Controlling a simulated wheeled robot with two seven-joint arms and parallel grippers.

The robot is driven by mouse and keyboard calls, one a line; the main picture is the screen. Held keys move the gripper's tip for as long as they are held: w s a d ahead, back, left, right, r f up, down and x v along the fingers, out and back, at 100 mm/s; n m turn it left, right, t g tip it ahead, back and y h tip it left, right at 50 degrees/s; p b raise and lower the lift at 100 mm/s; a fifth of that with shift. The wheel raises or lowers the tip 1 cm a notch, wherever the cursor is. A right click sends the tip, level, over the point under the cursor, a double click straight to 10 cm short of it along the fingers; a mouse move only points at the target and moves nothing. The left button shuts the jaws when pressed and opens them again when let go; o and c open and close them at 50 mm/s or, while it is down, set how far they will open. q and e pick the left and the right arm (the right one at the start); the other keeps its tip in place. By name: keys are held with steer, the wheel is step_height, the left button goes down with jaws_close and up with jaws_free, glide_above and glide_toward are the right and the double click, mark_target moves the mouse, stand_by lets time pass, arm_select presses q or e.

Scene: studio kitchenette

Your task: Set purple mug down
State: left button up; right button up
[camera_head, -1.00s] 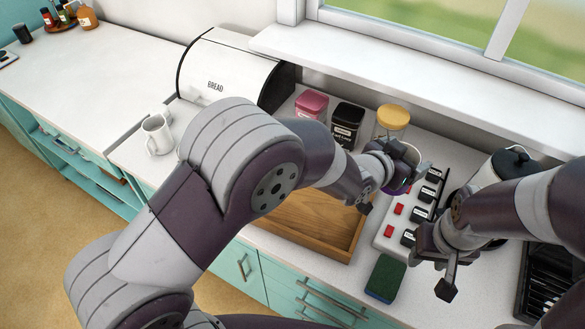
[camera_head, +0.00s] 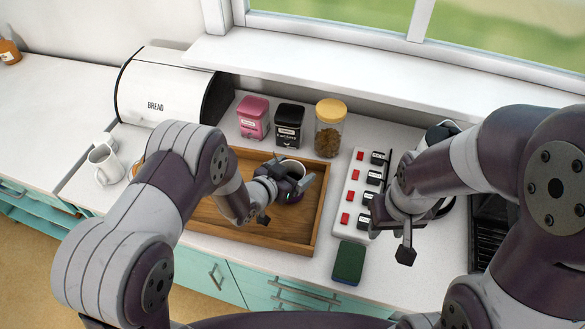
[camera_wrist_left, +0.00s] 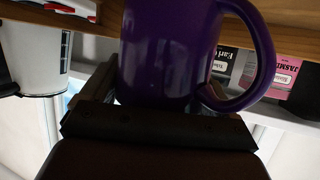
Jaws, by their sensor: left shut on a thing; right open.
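The purple mug (camera_wrist_left: 170,50) fills the middle of the left wrist view, with its handle to the right. My left gripper (camera_wrist_left: 150,100) is shut on it. In the head view the left gripper (camera_head: 288,190) holds the mug (camera_head: 290,168) over the wooden tray (camera_head: 310,228), and the gripper hides much of the mug. I cannot tell whether the mug touches the tray floor. My right gripper (camera_head: 390,232) is open and empty, over the counter near the white switch panel.
The white panel (camera_head: 348,193) with red switches stands right of the tray, and a green sponge (camera_head: 348,262) lies in front. A pink tin (camera_head: 253,118), a black tin (camera_head: 288,125) and a yellow-lidded jar (camera_head: 329,130) stand behind. White mugs (camera_head: 106,163) are at left.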

arm_select(q)
steer(key=shift+f, duration=0.25)
steer(key=o, duration=1.2)
steer(key=shift+s+a+r, duration=0.1)
steer(key=shift+r, duration=0.05)
steer(key=b+v, duration=0.1)
steer(key=v, duration=1.1)
steer(key=s+a+r+n+g+y, duration=0.2)
steer(key=a+n+g+y, duration=0.2)
steer(key=a+y, duration=0.45)
steer(key=s+a+r+n+g, duration=0.1)
steer(key=s+g, duration=0.1)
steer(key=s, duration=0.1)
steer(key=s+a+r+n+g, duration=0.1)
steer(key=s, duration=0.3)
steer(key=s+a+r+n+g, duration=0.1)
steer(key=s+g, duration=0.1)
steer(key=s, duration=0.1)
steer(key=shift+s+a+g+h, duration=0.25)
steer(key=shift+s+g, duration=0.05)
